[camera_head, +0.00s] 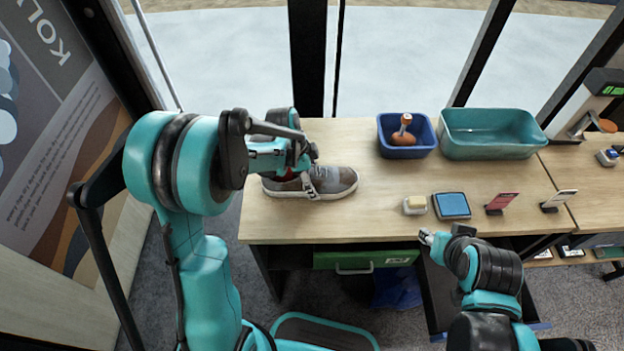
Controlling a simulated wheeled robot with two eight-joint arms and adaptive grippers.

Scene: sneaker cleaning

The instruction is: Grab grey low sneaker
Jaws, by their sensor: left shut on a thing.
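The grey low sneaker (338,180) stands on the wooden table near its left end, its toe to the right and its white sole down. My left gripper (309,184) is at the sneaker's opening from the left and above, shut on the sneaker. The arm and gripper hide part of the heel and upper. My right gripper (427,236) is at the front edge of the table, in front of the soap and apart from the sneaker. It is small in the picture, and I cannot tell whether its fingers are open or shut.
A blue bin (392,152) with an orange-brown brush (403,136) and a teal basin (490,155) stand at the back. A soap dish (415,206), a blue pad (452,205) and small cards (501,203) lie at the front right.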

